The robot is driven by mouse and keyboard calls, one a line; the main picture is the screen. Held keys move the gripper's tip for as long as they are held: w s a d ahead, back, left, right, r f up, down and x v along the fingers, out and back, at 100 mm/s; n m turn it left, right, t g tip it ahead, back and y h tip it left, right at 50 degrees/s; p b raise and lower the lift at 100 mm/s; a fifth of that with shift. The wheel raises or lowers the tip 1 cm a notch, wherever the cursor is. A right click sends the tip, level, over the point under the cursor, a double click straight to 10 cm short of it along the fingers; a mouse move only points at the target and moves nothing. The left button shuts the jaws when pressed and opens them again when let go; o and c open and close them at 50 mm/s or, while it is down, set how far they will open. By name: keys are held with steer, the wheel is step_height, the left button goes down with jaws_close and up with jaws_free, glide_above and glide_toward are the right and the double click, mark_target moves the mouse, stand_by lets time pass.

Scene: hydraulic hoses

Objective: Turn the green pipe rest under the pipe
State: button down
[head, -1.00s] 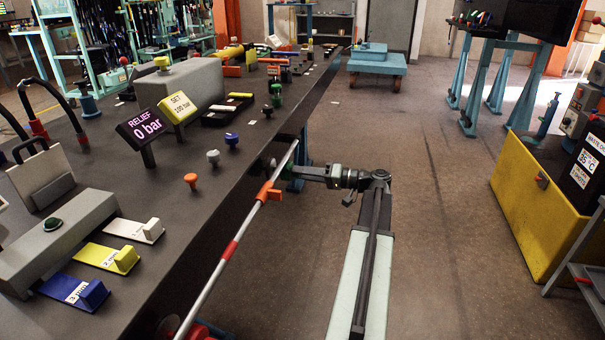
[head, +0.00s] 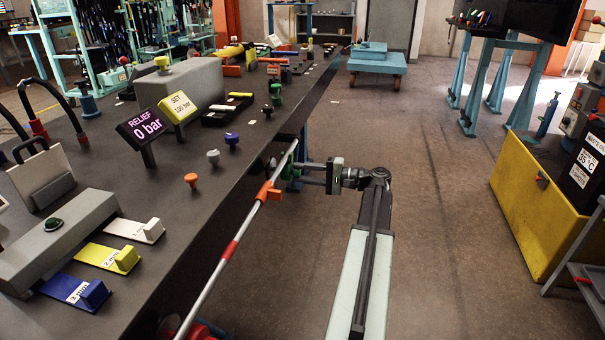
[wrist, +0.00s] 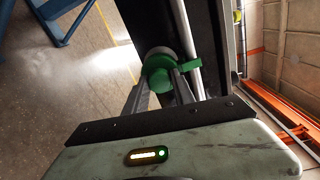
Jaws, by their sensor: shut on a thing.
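The green pipe rest (wrist: 160,76) is in the middle of the wrist view, with a round body and a tab reaching right to the pale pipe (wrist: 190,40). Whether the tab bears the pipe I cannot tell. My gripper (wrist: 162,84) is shut on the rest, one finger on each side of its body. In the head view, my gripper (head: 300,173) reaches left to the bench side near the pipe (head: 232,247). The rest is mostly hidden there.
An orange clamp-like piece (head: 268,191) sits on the pipe close to my gripper. The dark bench (head: 165,215) runs along the left, with knobs and a relief display reading 0 bar (head: 144,127). The floor (head: 440,240) to the right is open up to a yellow cabinet (head: 535,195).

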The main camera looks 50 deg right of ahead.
steer(key=shift+s+m, duration=0.1)
steer(key=shift+m, duration=0.2)
steer(key=c, duration=1.1)
jaws_free()
steer(key=shift+o, duration=0.2)
steer(key=v, duration=0.7)
steer(key=shift+s+d, duration=0.25)
steer(key=shift+s, duration=0.1)
steer(key=shift+f, duration=0.15)
